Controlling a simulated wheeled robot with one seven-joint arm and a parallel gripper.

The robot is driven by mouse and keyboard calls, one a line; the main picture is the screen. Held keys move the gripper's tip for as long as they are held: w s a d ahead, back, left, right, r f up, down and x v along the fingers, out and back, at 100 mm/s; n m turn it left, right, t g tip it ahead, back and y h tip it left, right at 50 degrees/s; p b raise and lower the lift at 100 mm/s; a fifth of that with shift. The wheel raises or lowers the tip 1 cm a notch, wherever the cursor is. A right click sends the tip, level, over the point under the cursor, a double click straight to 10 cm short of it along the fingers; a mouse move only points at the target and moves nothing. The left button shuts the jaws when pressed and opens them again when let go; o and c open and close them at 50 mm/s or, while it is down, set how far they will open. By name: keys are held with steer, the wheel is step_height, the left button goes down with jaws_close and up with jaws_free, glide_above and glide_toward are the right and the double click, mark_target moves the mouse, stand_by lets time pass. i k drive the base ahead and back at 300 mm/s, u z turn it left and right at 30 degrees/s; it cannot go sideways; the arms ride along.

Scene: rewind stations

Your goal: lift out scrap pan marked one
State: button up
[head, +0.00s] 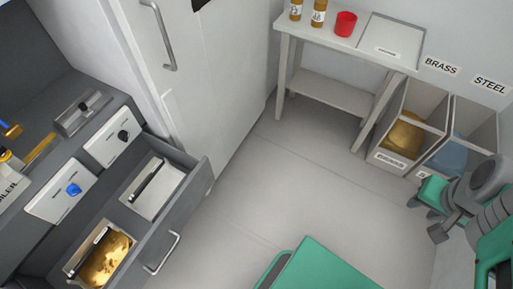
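An open grey drawer (196,185) at the lower left holds two pans. I cannot read a number on either pan. My gripper (437,234) is at the right edge, by the steel bin and far across the floor from the drawer. No held thing shows, and its opening is not clear.
A brass bin (388,158) with gold scrap and a steel bin (432,168) with bluish contents stand at the right under wall labels. A white table (340,50) bears two bottles, a red cup (346,23) and a flat tray (390,40). The middle floor is clear.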

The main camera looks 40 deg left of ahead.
mark_target(95, 265)
steer(key=u, duration=3.35)
steer(key=i, duration=1.1)
steer(key=u, duration=2.15)
